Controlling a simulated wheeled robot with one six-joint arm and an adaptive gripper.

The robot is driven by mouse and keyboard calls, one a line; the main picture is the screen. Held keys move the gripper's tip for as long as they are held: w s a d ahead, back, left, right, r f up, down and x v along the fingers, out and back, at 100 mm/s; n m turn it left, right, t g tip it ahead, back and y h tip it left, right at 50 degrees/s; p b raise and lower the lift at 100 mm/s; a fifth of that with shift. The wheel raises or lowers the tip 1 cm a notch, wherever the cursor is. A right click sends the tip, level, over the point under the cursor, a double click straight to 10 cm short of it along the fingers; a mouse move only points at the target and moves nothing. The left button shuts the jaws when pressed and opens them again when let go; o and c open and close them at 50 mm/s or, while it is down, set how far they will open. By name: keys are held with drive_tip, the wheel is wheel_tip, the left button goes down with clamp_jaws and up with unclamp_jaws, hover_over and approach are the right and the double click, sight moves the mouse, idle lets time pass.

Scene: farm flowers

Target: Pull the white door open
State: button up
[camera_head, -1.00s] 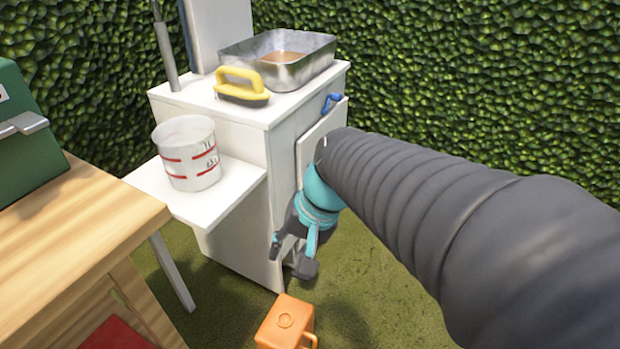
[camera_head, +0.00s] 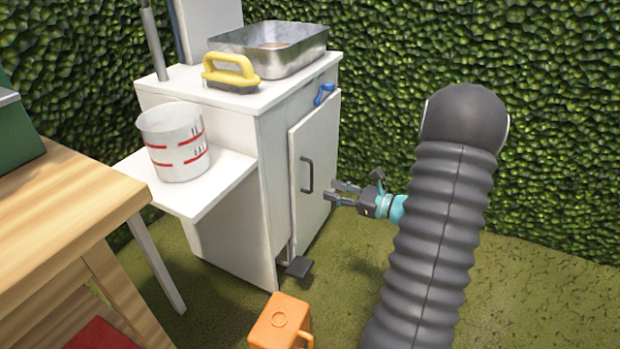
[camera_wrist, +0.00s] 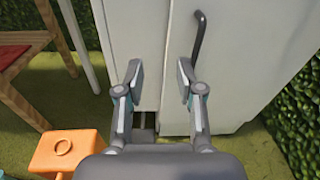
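The white door (camera_head: 322,150) is on the right face of the white cabinet (camera_head: 230,235). It looks closed or nearly so. Its dark upright handle (camera_head: 306,175) is near the door's left edge. My gripper (camera_head: 338,192) is open and empty, in front of the door, right of the handle and a little lower. In the wrist view, my gripper's (camera_wrist: 160,75) fingers are spread, with the edge of the white door (camera_wrist: 235,60) between and beyond them. The handle (camera_wrist: 200,35) is outside the right finger, which hides its lower end.
A wooden table (camera_head: 65,190) is at the left. An orange can (camera_head: 280,322) stands on the grass in front of the cabinet, by a dark pedal (camera_head: 299,267). A measuring bucket (camera_head: 175,145) stands on the side shelf. A hedge (camera_head: 545,130) closes the back.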

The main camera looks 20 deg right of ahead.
drive_tip(key=d+f+m+t+h, duration=0.2)
drive_tip(key=d+f+m, duration=0.1)
drive_tip(key=d, duration=0.2)
hover_over(311, 189)
drive_tip(key=shift+w+d+r+b, duration=0.15)
drive_tip(key=shift+w+d+b, duration=0.05)
drive_tip(key=shift+w+b, duration=0.1)
clamp_jaws()
